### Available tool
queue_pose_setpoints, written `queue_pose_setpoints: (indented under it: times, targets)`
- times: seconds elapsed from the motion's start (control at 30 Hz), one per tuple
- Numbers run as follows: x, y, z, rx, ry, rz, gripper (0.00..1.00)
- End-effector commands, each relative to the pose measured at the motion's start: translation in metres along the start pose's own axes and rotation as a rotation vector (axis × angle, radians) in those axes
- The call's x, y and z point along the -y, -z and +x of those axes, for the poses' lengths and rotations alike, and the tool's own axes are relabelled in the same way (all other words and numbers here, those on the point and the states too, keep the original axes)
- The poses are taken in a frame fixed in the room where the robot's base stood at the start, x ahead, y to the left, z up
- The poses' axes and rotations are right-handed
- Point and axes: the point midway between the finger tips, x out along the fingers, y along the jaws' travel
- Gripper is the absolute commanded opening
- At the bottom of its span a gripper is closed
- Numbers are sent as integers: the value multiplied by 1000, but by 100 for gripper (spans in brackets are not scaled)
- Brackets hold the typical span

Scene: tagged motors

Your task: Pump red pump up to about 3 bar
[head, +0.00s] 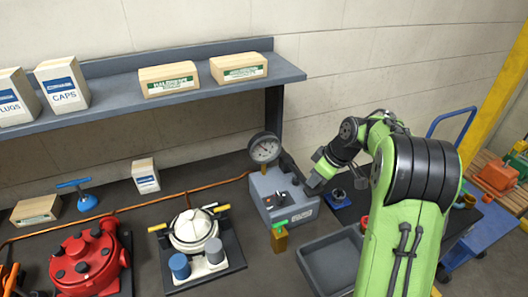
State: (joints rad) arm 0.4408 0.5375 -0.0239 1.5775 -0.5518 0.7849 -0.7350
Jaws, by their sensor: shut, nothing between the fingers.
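The red pump (88,262) is at the lower left on a dark base, cut off by the bottom edge. A round gauge (265,148) stands on top of a grey box (283,205) at the middle of the bench. Its needle is too small to read. The box has a dark knob or lever on its top. My gripper (312,185) is shut and empty at the right side of the grey box, close to it. I cannot tell whether it touches the box. A brass valve with a green handle (279,236) stands in front of the box.
A copper pipe (165,203) runs along the bench to the gauge. A white pump (193,230) sits left of the box, with a blue-handled valve (80,194) farther left. An empty grey tray (333,266) lies right of the brass valve. A shelf (115,105) with boxes hangs above.

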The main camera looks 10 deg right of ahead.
Motion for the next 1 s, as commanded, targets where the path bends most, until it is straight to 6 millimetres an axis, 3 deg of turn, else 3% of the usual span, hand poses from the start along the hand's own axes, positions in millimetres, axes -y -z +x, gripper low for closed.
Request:
queue_pose_setpoints:
  times: [0.27,0.8,1.0]
  targets:
    - [0,-5,14,0,1,-1,0]
    - [0,13,-32,0,2,0,0]
    - [0,13,-30,1,2,1,0]
